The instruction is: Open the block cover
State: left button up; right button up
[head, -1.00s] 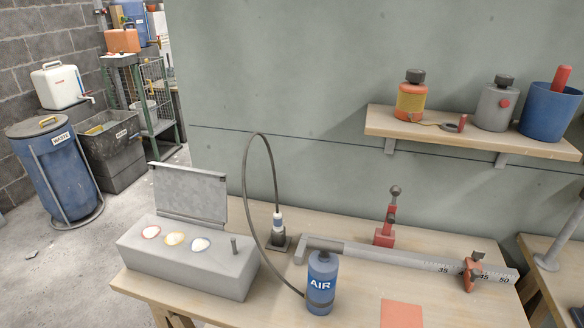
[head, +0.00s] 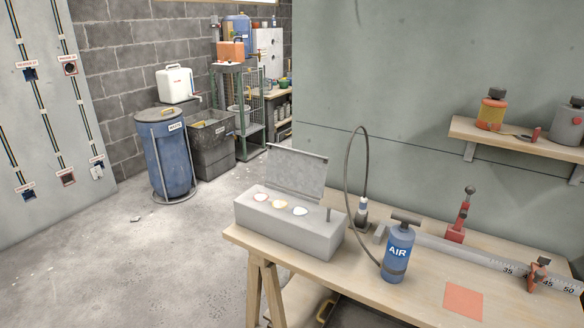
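The grey block (head: 290,226) sits at the left end of the wooden workbench (head: 415,308). Its flat metal cover (head: 297,172) stands raised along the back edge, leaning slightly back. The top of the block is exposed, with three round pale spots (head: 279,204) in a row and a short upright pin (head: 328,214) at the right end. Neither of my grippers shows in the head view, and nothing is touching the cover.
A blue AIR pump (head: 398,252) with a black hose stands right of the block. A long grey marked bar (head: 460,254) and an orange square (head: 463,300) lie farther right. A blue waste drum (head: 168,155) stands on the floor at left, with open floor before it.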

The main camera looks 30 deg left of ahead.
aim_at(298, 170)
jog(key=u, duration=1.3)
jog(key=i, duration=0.15)
jog(key=z, duration=0.2)
